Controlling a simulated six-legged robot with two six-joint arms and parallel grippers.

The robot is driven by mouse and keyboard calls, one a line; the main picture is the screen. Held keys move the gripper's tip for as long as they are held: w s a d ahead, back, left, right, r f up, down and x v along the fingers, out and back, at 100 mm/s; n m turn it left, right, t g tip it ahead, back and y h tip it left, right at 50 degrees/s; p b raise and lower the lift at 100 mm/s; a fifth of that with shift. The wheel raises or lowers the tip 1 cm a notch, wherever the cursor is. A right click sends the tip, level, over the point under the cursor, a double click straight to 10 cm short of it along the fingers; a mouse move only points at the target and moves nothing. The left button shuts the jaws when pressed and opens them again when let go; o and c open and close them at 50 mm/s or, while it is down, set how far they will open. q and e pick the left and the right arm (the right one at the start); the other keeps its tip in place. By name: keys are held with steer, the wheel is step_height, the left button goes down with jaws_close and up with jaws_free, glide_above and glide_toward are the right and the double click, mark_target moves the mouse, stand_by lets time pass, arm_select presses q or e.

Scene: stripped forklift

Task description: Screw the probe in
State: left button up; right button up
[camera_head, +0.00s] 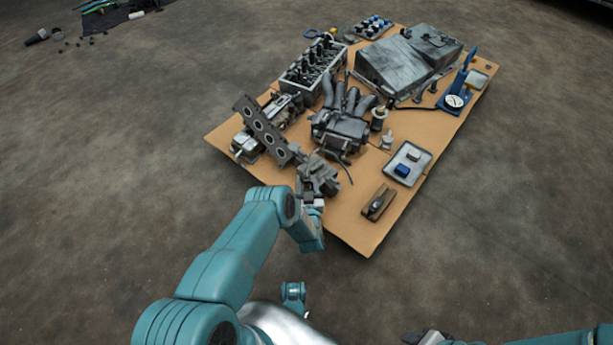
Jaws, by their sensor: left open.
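I cannot pick out the probe for certain. A small dark part sits in a brown block (378,203) near the cardboard's front right edge. A small upright fitting (386,140) stands right of the dark engine part with curved pipes (342,124). My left gripper (312,203) is open at the cardboard's front edge, just below a grey metal part (318,176). It is small here, and I cannot tell whether it touches that part. What looks like my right gripper (428,337) is cut off at the bottom edge, so its jaws do not show.
The cardboard sheet (345,232) carries a cylinder head (313,72), a flat plate with round holes (264,130), a grey housing (392,64), a blue gauge stand (458,90) and a tray (421,152) with small blue and white items. The floor around is mostly clear.

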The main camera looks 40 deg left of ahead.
arm_select(q)
steer(key=shift+f, duration=0.1)
steer(key=shift+r, duration=0.2)
steer(key=shift+f, duration=0.1)
jaws_close()
steer(key=shift+w, duration=0.1)
steer(key=shift+a+h, duration=0.1)
steer(key=shift+h, duration=0.2)
